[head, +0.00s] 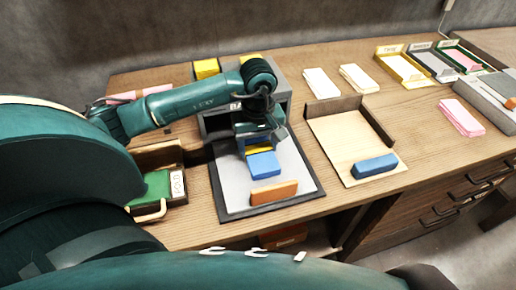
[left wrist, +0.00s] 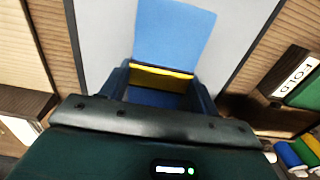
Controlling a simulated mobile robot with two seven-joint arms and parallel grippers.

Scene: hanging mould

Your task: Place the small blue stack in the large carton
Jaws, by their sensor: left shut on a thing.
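The small blue stack (head: 263,165) is at the middle of a dark-rimmed grey tray (head: 232,205), with a yellow band near its gripped end. My left gripper (head: 259,143) reaches down from behind and is shut on that end. In the left wrist view the blue stack (left wrist: 172,35) extends away from between the fingers (left wrist: 160,84). I cannot tell whether it touches the tray. A grey box with a partly hidden label (head: 214,122) stands behind the gripper; I cannot tell whether it is the large carton. My right gripper is not in view.
An orange block (head: 274,192) lies at the grey tray's front. A wooden tray (head: 340,135) to the right holds a blue block (head: 374,166). A green-lined box (head: 155,187) stands left. White stacks (head: 320,83) and a pink stack (head: 461,117) lie on the table.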

